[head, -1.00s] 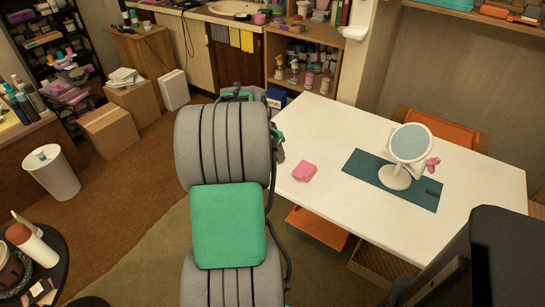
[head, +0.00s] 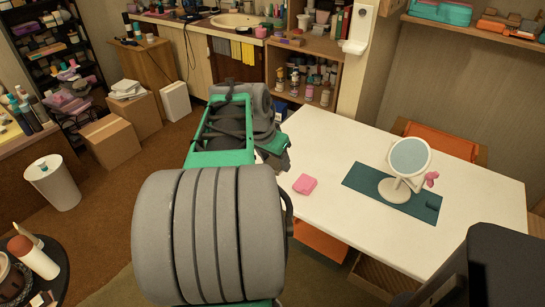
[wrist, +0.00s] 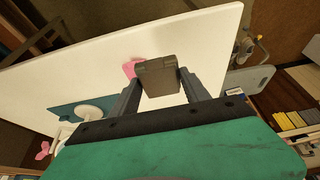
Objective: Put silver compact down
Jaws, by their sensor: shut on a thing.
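My gripper (wrist: 159,84) shows in the wrist view, its two grey fingers shut on the silver compact (wrist: 159,77), a dark grey-silver flat block. The white table (wrist: 195,42) lies below and beyond it; the compact appears held above the table or its edge, and I cannot tell the height. In the head view my arm hides the gripper and the compact. The white table (head: 345,150) stands to the right of my arm there.
On the table are a folded pink cloth (head: 305,184), a teal mat (head: 365,180), a round white mirror (head: 409,158) standing on it, and a pink bow-like thing (head: 431,179). An orange chair (head: 440,143) stands behind.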

